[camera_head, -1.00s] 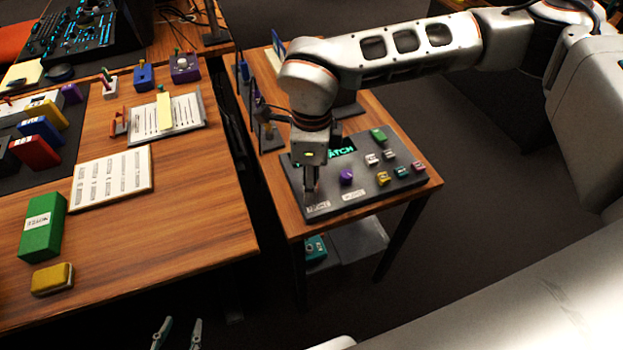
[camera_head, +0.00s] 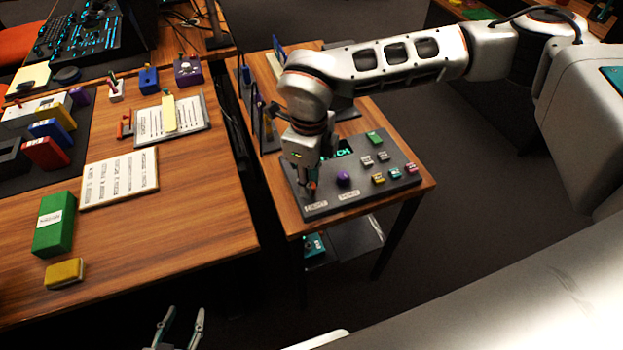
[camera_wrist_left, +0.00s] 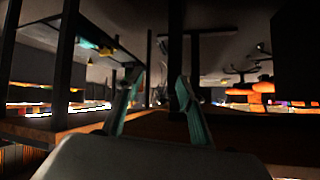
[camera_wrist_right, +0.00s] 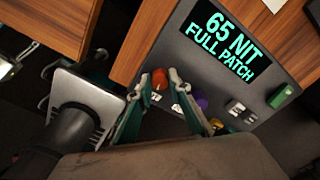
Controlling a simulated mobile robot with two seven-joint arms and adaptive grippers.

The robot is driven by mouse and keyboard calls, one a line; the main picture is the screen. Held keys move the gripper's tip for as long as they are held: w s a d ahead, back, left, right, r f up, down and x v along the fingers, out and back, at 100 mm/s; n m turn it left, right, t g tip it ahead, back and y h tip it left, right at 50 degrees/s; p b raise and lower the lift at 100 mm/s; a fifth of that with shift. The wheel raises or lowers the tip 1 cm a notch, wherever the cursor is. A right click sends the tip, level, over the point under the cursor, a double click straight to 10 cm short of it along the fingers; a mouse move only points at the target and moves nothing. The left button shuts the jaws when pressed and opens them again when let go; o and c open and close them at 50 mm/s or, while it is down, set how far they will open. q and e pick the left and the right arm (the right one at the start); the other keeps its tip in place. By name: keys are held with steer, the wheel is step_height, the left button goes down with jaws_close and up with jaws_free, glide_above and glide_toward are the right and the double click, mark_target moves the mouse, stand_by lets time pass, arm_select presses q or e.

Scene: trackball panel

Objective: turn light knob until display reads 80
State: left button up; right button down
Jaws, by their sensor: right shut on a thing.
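The dark control panel (camera_head: 375,195) lies on a small wooden side table. In the right wrist view its display (camera_wrist_right: 222,38) reads "65 NIT FULL PATCH" in green. An orange-red knob (camera_wrist_right: 158,80) sits between the fingertips of my right gripper (camera_wrist_right: 158,78), which is shut on it. In the head view my right gripper (camera_head: 310,188) points down at the panel's front left corner and the arm hides part of the display (camera_head: 343,150). My left gripper (camera_head: 182,318) is open and empty, low in the head view; its spread fingers show in the left wrist view (camera_wrist_left: 158,82).
A purple trackball (camera_head: 343,179) stands right of the gripper, close to it. Several small coloured buttons and a green block (camera_head: 375,138) are farther right. The large desk (camera_head: 190,235) at left holds a green box (camera_head: 54,224) and other items.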

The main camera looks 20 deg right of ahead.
steer(key=shift+r+m+p, duration=0.25)
steer(key=shift+m+p, duration=0.3)
steer(key=shift+m, duration=0.45)
steer(key=shift+m+p, duration=0.5)
steer(key=shift+m, duration=0.4)
steer(key=m+p, duration=0.1)
steer(key=m, duration=0.2)
steer(key=shift+f, duration=0.1)
steer(key=shift+m+p, duration=0.45)
steer(key=shift+m, duration=0.45)
arm_select(q)
steer(key=r, duration=0.2)
steer(key=shift+s+d+r, duration=0.35)
steer(key=shift+s+d, duration=0.05)
arm_select(e)
steer(key=shift+m, duration=0.3)
arm_select(q)
steer(key=shift+w+r, duration=0.1)
steer(key=shift+r, duration=0.15)
arm_select(e)
steer(key=shift+f, duration=0.1)
steer(key=c, duration=1.8)
jaws_free()
steer(key=shift+c, duration=0.2)
arm_select(q)
steer(key=shift+f, duration=0.15)
